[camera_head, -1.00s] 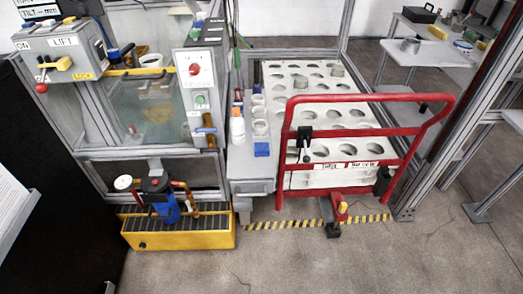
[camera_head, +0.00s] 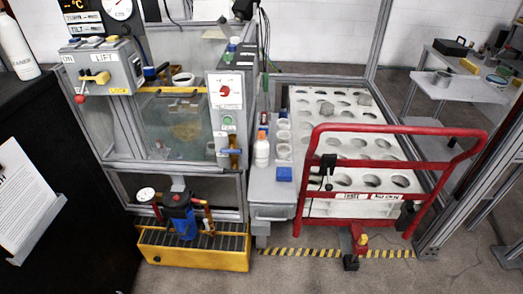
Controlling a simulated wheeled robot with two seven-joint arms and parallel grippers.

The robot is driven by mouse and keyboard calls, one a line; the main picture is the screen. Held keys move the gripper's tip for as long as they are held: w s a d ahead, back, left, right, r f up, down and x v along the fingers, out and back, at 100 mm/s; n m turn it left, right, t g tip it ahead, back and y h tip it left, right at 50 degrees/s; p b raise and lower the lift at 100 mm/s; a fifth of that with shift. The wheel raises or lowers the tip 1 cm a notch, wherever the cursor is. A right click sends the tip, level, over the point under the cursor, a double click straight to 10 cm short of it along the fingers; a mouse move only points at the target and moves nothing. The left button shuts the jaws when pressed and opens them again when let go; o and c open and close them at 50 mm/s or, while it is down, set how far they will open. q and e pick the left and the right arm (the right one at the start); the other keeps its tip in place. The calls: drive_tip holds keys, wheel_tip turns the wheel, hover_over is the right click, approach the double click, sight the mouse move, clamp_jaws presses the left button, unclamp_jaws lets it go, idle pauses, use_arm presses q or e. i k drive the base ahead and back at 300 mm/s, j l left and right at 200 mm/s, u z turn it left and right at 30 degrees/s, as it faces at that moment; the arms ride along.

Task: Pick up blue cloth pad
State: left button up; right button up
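A small flat blue piece, which looks like the blue cloth pad (camera_head: 285,174), lies at the front end of the narrow grey side shelf (camera_head: 268,188). A white bottle (camera_head: 262,150) stands just left of and behind it. Several white cups (camera_head: 283,136) stand in a row behind it. Neither of my grippers is in view, and nothing is seen touching the pad.
A red tubular guard rail (camera_head: 400,130) stands right of the pad, before a white tray with round holes (camera_head: 345,120). A control cabinet (camera_head: 228,110) rises to the left. A yellow floor tray (camera_head: 195,257) stands below. Open floor lies in front.

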sight(283, 174)
drive_tip(key=u, duration=0.7)
drive_tip(key=l+u, duration=1.3)
drive_tip(key=u, duration=0.15)
